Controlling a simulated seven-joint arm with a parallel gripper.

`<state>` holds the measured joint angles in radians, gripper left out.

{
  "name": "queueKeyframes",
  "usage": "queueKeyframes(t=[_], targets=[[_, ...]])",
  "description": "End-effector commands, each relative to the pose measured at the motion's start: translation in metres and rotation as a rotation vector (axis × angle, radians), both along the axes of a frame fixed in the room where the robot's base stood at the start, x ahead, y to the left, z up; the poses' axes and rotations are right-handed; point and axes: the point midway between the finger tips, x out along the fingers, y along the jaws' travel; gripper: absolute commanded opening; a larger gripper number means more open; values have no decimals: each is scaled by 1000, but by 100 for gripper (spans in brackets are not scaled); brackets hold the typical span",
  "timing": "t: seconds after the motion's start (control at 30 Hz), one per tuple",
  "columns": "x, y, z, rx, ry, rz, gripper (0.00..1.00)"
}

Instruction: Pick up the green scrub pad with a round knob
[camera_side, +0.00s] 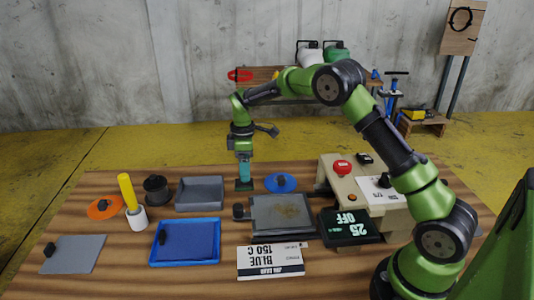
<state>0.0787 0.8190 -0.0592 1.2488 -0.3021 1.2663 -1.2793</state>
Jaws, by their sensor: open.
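My gripper (244,181) points straight down near the back middle of the table, between the grey tray and the blue disc. Its jaws are open. A small dark block (244,187) shows right at its fingertips; I cannot tell whether it is the scrub pad, its knob or part of the gripper. No pad that is clearly green shows in this view. Other knobbed pieces are a blue disc (287,187), an orange disc (96,211) and a grey flat pad (80,257), each with a dark knob.
A grey tray (207,207) stands left of the gripper, and a blue tray (183,263) in front of it. A heated plate (262,233), a beige machine (350,185) and a display (350,237) stand to the right. A white cup (138,220) holds a yellow stick.

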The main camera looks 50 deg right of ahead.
Motion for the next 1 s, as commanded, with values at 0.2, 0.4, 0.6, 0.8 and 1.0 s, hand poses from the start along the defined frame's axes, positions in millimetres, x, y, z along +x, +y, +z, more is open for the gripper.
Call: queueKeyframes(t=[0.2,0.4,0.6,0.8,1.0], targets=[[2,3,-28,0,3,1,78],[3,3,-50,-1,1,0,78],[3,3,-52,-1,-1,0,78],[3,3,-51,-1,-1,0,56],[3,3,-51,-1,-1,0,26]])
